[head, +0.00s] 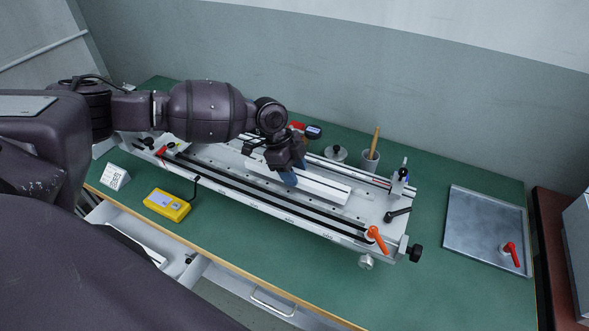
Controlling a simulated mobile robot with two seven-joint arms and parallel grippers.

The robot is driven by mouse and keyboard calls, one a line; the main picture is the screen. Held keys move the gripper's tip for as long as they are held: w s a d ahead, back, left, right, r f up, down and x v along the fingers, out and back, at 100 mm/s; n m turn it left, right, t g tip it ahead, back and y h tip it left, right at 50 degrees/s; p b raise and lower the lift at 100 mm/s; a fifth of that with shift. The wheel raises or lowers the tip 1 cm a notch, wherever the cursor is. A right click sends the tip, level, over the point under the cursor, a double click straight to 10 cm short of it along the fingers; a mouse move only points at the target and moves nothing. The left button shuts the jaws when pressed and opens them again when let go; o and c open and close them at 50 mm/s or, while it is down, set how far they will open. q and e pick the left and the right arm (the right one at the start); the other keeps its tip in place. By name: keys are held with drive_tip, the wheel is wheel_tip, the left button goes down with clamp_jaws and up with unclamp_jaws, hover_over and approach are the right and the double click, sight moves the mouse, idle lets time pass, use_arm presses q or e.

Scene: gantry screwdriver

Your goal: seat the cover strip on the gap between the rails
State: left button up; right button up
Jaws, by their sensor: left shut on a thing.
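My left gripper (288,178) comes in from the left over the gantry bed and is shut on the cover strip (322,188), a long white bar. The strip runs lengthwise along the bed, between the front black rail (270,204) and the rear rail (358,174). The gripper and wrist hide part of the strip's left portion. I cannot tell whether the strip touches the bed or is held just above it. The gap itself is not clearly visible. My right gripper is not in view.
An orange lever (377,239) and a black handle (398,214) stand at the bed's right end. Behind are a grey cup (369,162) and a round metal piece (336,154). A yellow device (167,205) lies in front.

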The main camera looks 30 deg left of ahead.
use_arm(q)
drive_tip(key=shift+f, duration=0.4)
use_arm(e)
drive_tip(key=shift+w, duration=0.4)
use_arm(q)
drive_tip(key=shift+f, duration=0.35)
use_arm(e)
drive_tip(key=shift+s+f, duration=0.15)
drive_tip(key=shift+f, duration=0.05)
use_arm(q)
drive_tip(key=o, duration=0.7)
drive_tip(key=shift+o, duration=1.1)
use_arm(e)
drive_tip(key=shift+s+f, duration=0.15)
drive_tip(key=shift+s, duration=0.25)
use_arm(q)
drive_tip(key=shift+o, duration=0.8)
drive_tip(key=v, duration=0.9)
drive_tip(key=shift+a+r, duration=0.1)
drive_tip(key=shift+r, duration=0.3)
drive_tip(key=shift+a+r, duration=0.25)
drive_tip(key=shift+r, duration=0.25)
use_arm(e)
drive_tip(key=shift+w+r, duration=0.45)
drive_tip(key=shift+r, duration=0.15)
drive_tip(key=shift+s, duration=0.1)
